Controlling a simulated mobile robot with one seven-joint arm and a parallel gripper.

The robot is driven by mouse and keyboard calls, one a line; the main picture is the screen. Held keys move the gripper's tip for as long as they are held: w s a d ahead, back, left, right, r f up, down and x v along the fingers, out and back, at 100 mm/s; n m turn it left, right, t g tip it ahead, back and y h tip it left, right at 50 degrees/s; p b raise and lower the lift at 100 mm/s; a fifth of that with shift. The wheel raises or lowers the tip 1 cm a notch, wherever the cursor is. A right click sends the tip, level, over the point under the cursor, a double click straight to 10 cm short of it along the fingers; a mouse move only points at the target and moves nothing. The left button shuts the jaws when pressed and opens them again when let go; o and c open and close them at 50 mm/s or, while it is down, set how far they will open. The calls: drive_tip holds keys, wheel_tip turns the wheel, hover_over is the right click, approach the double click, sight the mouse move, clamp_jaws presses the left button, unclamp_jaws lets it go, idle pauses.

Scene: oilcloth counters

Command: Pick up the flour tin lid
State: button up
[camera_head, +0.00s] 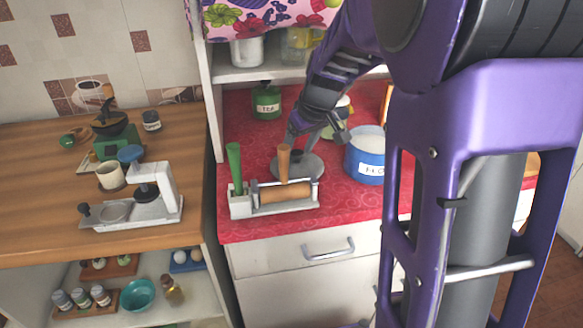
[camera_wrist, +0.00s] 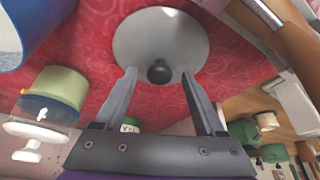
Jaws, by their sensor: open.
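The flour tin lid (camera_head: 309,170) is a round grey disc lying on the red oilcloth counter, partly hidden by my arm in the head view. In the wrist view the lid (camera_wrist: 190,35) shows its black knob (camera_wrist: 159,71). My gripper (camera_wrist: 158,75) is open, and the knob appears between its fingertips; I cannot tell how far above it they are. In the head view my gripper (camera_head: 305,140) is over the lid. The blue flour tin (camera_head: 366,168) stands open, right of the lid, with white contents.
A rolling-pin rack (camera_head: 240,205) with green and brown handles stands close in front of the lid. A green tea tin (camera_head: 266,102) stands behind. A shelf (camera_head: 250,73) hangs over the back. The wooden counter (camera_head: 40,200) at left carries a scale and a press.

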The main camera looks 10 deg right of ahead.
drive_tip(key=shift+d, duration=0.1)
drive_tip(key=shift+c, duration=0.8)
clamp_jaws()
drive_tip(key=shift+r, duration=0.1)
